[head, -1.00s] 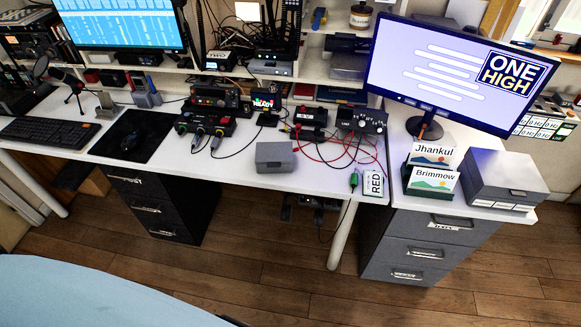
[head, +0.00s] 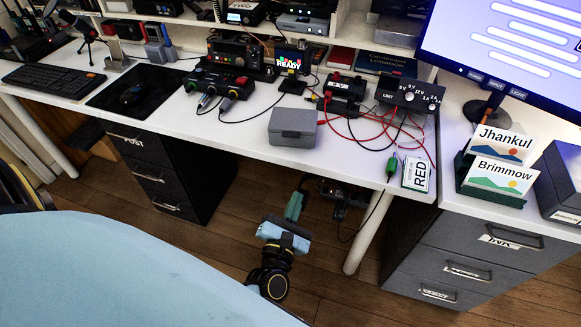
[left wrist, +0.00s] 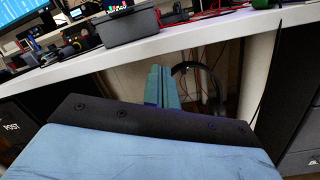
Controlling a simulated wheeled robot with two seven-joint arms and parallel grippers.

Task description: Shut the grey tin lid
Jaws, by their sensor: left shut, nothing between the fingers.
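The small grey tin (head: 292,127) sits on the white desk near its front edge, left of the red and black cables. Its lid looks down on the body in the head view; I cannot tell whether it is fully closed. The tin also shows at the top of the left wrist view (left wrist: 128,25). My left gripper (head: 299,193) is in front of the desk and below its front edge, under the tin and apart from it. Its teal fingers are shut and empty, also seen in the left wrist view (left wrist: 160,85). My right gripper is not in view.
A black control box (head: 410,95) and cables lie right of the tin. A white desk leg (head: 368,232) and dark drawers (head: 170,172) flank the open space under the desk.

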